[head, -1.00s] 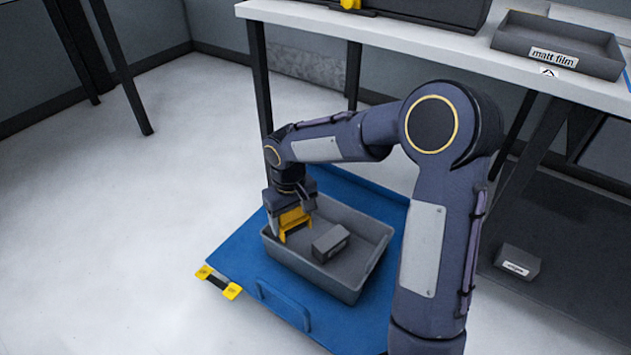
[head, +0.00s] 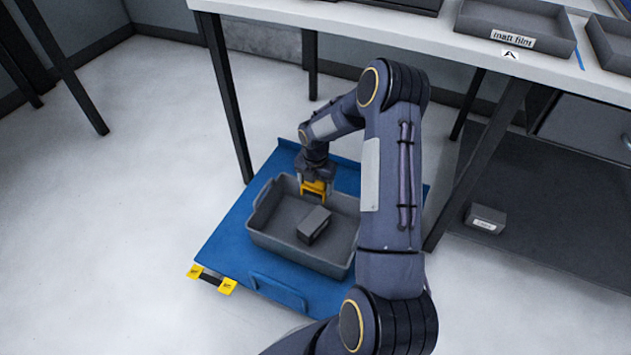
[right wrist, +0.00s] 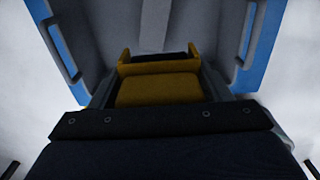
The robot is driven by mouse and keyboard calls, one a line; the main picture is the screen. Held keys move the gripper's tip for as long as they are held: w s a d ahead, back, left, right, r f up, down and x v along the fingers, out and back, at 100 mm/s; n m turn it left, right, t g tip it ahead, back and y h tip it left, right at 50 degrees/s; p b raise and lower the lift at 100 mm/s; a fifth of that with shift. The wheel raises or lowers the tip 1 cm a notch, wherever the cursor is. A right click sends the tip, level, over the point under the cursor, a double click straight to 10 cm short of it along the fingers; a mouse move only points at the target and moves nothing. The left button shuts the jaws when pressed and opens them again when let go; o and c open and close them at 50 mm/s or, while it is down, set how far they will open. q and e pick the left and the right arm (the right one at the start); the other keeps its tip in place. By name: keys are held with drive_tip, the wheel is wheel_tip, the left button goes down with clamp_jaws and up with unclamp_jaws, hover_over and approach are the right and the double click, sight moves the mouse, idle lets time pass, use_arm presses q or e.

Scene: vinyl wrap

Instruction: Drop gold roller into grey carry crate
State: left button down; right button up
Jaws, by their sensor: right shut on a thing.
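My right gripper (head: 314,196) is shut on the gold roller (head: 313,187), which shows as a yellow piece between its fingers. It is over the far side of the grey carry crate (head: 290,250), inside the rim as seen from the head; the exact height above the floor of the crate cannot be told. In the right wrist view the gold roller (right wrist: 158,88) sits between the fingers, with a dark strip at its far end and the grey crate walls (right wrist: 97,40) around it. My left gripper is not in view.
A dark grey box (head: 313,224) lies in the crate. The crate stands on a blue platform (head: 225,240) with yellow corner pieces (head: 228,287). A white table (head: 440,50) with a "matt film" tray (head: 515,28) is behind. Another box (head: 485,219) sits low at right.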

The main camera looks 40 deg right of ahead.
wheel_tip(320, 180, down, 6)
drive_tip(key=b, duration=0.4)
drive_tip(key=o, duration=1.1)
wheel_tip(320, 180, up, 6)
drive_tip(key=shift+r+p, duration=0.2)
drive_tip(key=shift+p, duration=0.9)
drive_tip(key=shift+r, duration=0.65)
